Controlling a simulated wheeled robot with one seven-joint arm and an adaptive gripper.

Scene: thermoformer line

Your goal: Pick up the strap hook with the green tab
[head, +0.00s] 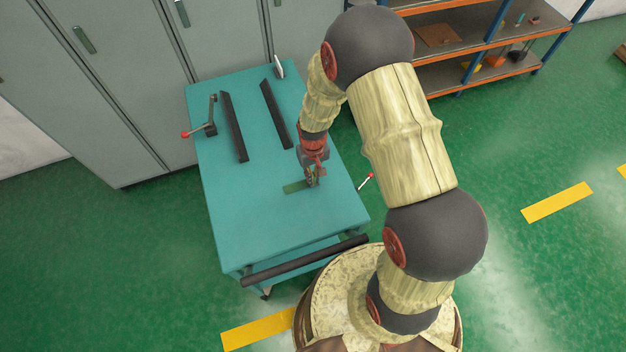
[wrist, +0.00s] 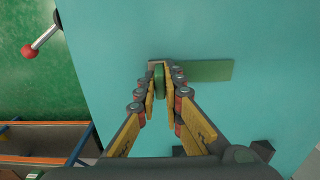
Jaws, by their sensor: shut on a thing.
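The strap hook's green tab (wrist: 208,71) is a flat green strip lying along the teal cart top, reaching right from my fingertips in the wrist view. In the head view the tab (head: 294,187) shows just left of my gripper (head: 312,178). In the wrist view my gripper (wrist: 160,82) is shut on a narrow green piece between its fingertips, low over the cart top. A small greyish edge shows at the left of the fingertips. The rest of the hook is hidden by the fingers. I cannot tell whether it is clear of the surface.
The teal cart (head: 270,225) has two dark bars (head: 234,126) and (head: 275,113) on top. A red-knobbed lever (head: 208,127) stands at the left edge, another (head: 366,181) at the right. Grey cabinets (head: 110,80) stand behind; shelves (head: 455,45) stand at the back right.

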